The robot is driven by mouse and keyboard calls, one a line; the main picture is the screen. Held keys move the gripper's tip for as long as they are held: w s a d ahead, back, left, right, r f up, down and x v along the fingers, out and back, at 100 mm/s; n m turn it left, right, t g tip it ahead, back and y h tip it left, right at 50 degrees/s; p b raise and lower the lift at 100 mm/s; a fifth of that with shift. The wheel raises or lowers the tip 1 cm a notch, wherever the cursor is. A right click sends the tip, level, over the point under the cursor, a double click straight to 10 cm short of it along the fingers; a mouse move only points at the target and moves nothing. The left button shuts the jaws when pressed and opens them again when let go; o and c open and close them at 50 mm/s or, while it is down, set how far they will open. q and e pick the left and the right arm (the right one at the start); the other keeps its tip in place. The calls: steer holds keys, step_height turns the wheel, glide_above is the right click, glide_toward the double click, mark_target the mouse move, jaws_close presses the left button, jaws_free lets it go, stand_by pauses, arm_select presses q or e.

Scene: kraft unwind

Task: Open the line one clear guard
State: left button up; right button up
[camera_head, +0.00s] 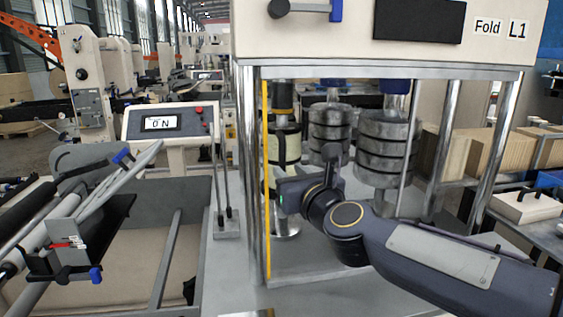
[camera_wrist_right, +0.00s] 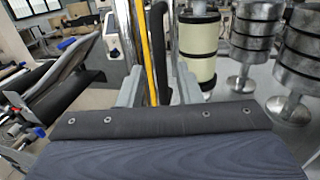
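The line one machine, labelled "Fold L1" (camera_head: 502,28), stands at centre right. A yellow vertical strip (camera_head: 267,120) runs along the left of its front opening; it also shows in the wrist view (camera_wrist_right: 147,55). Any clear guard panel is too transparent to make out, so I cannot tell how far it stands open. My right gripper (camera_head: 285,197) is at this strip, partly hidden by its own wrist. In the wrist view its grey fingers (camera_wrist_right: 160,88) are apart, with the strip and a dark upright bar (camera_wrist_right: 159,50) between them. My left gripper is out of view.
Metal rollers (camera_head: 385,150) and a cream roll (camera_head: 284,150) stand inside the frame, close to my right wrist. A chrome post (camera_head: 250,200) stands just left of the strip.

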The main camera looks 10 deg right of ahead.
mark_target(284, 166)
steer(key=w, duration=0.3)
steer(key=w+a, duration=0.1)
steer(key=w, duration=0.1)
steer(key=shift+c, duration=0.2)
jaws_close()
